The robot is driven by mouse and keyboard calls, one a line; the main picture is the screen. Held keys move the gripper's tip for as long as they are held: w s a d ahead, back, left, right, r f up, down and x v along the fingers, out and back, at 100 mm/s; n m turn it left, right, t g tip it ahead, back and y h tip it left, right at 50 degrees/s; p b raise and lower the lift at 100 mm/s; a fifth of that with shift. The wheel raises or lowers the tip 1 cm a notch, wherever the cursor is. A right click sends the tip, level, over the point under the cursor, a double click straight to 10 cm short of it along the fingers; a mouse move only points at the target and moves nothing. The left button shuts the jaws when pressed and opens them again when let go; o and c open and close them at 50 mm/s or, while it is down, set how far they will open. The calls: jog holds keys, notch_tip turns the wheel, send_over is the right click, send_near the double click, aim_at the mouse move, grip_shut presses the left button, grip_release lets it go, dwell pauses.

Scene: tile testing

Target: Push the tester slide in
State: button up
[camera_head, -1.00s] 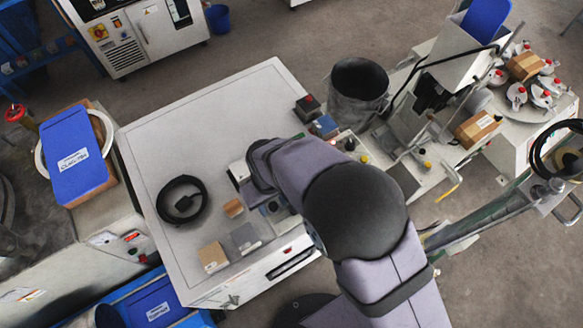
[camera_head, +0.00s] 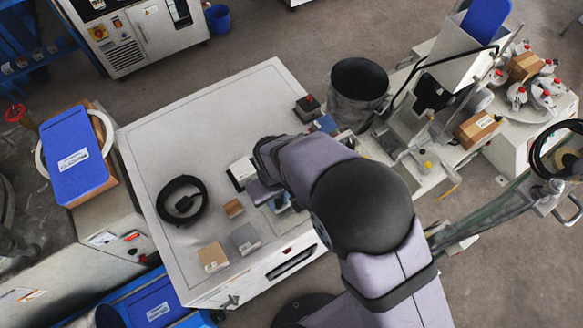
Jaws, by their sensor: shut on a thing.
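My gripper (camera_head: 265,192) is low over the front middle of the large grey-white table. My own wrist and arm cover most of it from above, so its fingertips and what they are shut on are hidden. A small white block with a dark edge (camera_head: 242,171) stands just left of my wrist. A grey plate with a blue part (camera_head: 281,204) shows just right of and below my gripper, partly covered by my arm. I cannot tell for sure which of these is the tester or its slide, nor how far in the slide sits.
On the table (camera_head: 190,120) lie a black cable coil (camera_head: 182,200), a small brown block (camera_head: 233,208), a tan block (camera_head: 213,256) and a grey block (camera_head: 245,238). A dark bucket (camera_head: 359,85) and machinery stand at the right. The table's back left is clear.

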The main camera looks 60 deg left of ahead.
aim_at(291, 199)
jog(key=shift+w, duration=2.2)
jog(key=shift+w, duration=3)
jog(key=o, duration=0.6)
jog(key=shift+o, duration=0.2)
jog(key=shift+r, duration=0.15)
jog(key=shift+o, duration=1)
notch_tip(291, 199, up, 6)
jog(key=p, duration=0.4)
jog(key=shift+a+p, duration=0.2)
jog(key=shift+p, duration=0.2)
